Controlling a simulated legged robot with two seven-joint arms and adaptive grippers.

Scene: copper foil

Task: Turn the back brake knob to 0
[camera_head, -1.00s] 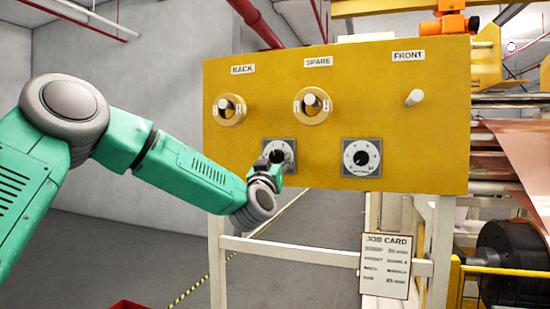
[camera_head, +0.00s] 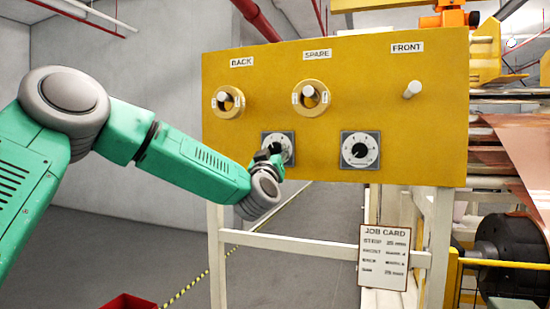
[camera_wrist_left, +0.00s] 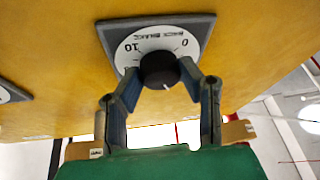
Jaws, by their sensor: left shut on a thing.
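The back brake knob (camera_wrist_left: 158,68) is a black round knob on a white dial (camera_wrist_left: 150,42) with a grey square plate. In the wrist view, 10 shows at the dial's left and 0 at its right. A small white mark shows at the knob's lower edge; I cannot tell the exact setting. My left gripper (camera_wrist_left: 160,80) is shut on the knob, one finger on each side. In the head view my left gripper (camera_head: 268,155) covers part of this dial plate (camera_head: 289,140), below the BACK label. My right gripper is not in view.
The yellow panel (camera_head: 390,95) also carries a second dial (camera_head: 360,149) to the right and levers above under BACK, SPARE and FRONT. A job card (camera_head: 384,255) hangs below on the white frame. Copper foil (camera_head: 505,150) and rollers stand at the right. The floor at left is mostly clear.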

